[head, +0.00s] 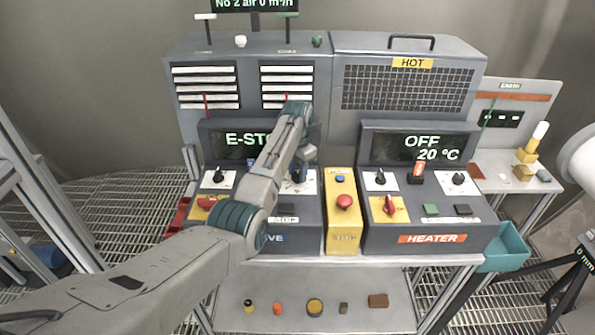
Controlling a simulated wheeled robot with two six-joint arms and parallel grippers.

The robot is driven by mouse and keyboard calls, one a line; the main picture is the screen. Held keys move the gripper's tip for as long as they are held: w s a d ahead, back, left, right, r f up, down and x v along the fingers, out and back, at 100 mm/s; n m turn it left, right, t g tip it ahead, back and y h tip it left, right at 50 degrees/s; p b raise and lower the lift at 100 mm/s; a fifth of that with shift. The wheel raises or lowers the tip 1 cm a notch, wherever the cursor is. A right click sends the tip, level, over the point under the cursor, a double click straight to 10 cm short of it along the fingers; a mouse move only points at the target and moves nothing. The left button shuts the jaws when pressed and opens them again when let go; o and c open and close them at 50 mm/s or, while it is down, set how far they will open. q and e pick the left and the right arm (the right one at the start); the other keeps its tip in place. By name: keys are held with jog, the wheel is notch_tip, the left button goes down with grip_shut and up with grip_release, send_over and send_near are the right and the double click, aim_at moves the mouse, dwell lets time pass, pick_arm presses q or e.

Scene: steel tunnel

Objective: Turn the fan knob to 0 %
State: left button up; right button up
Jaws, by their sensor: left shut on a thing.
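My left arm reaches in from the lower left. Its gripper (299,174) points down at the left control box and is shut on a dark knob there. Only a little of that knob shows, on a white plate (311,184) at the box's right side; its pointer and scale are hidden. I cannot read a fan label or a percentage. The display (231,139) above reads "E-STO", the rest covered by my arm. Another black knob (218,175) sits on a white plate at the left of the box. My right gripper is not in view.
A yellow stop box (341,228) with a red mushroom button (344,201) stands just right of the gripper. The heater box (429,238) is beyond it, its display (418,148) reading "OFF 20 °C". Small items lie on the lower shelf (372,288). A teal bin (505,248) hangs at right.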

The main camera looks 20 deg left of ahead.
aim_at(298, 173)
pick_arm(q)
jog(key=shift+w+r, duration=0.15)
jog(key=shift+r, duration=0.2)
jog(key=o, duration=0.8)
jog(key=shift+o, duration=1)
jog(key=shift+f, duration=0.2)
notch_tip(298, 173, up, 8)
jog(key=b, duration=0.4)
jog(key=shift+r+p, duration=0.55)
jog(key=shift+r, duration=0.9)
jog(key=shift+f, duration=0.1)
